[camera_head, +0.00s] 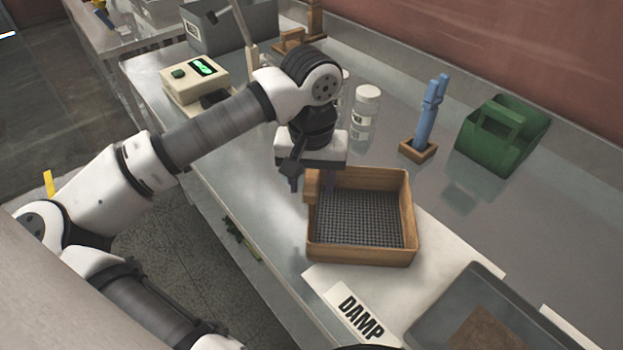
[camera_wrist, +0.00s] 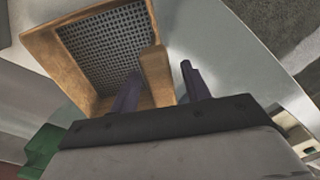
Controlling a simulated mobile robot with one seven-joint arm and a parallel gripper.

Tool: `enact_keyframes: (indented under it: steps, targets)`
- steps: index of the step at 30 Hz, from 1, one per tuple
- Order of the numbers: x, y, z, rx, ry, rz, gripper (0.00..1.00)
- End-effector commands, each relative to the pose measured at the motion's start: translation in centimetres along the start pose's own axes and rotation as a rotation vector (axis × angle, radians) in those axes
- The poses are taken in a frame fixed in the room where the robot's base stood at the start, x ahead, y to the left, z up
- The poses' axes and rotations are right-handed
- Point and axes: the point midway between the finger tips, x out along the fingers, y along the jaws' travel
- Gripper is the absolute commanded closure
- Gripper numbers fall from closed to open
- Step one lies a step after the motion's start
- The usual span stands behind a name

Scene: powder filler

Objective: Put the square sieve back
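The square sieve (camera_head: 358,218) has a wooden frame and a dark mesh floor. It lies on the metal bench, partly over a pale sheet marked DAMP. A wooden grip block (camera_head: 312,186) stands at its left side. My gripper (camera_head: 311,188) points down over that side, with one finger on each side of the block. In the wrist view the sieve (camera_wrist: 103,48) fills the upper left, and my gripper (camera_wrist: 160,72) has its fingers spread around the block, with a visible gap on the right. The left finger is close to the block; I cannot tell if it touches.
A grey tray (camera_head: 450,305) with brown material is at the lower right, near the DAMP sheet (camera_head: 335,285). Behind are a white jar (camera_head: 366,104), blue tool in a wooden holder (camera_head: 418,150), green carrier (camera_head: 500,135), scale (camera_head: 195,78) and grey bin (camera_head: 232,28).

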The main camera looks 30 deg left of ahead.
Motion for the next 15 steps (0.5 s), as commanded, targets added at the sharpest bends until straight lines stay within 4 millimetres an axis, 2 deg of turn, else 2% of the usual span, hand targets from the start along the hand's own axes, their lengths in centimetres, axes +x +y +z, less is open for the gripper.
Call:
enact_keyframes:
  steps: [8,15]
  targets:
    - [-0.8,0.0,-0.1,-0.001,0.002,-0.001,0.53]
    - [-5.7,0.0,-0.1,-0.001,0.004,-0.002,0.53]
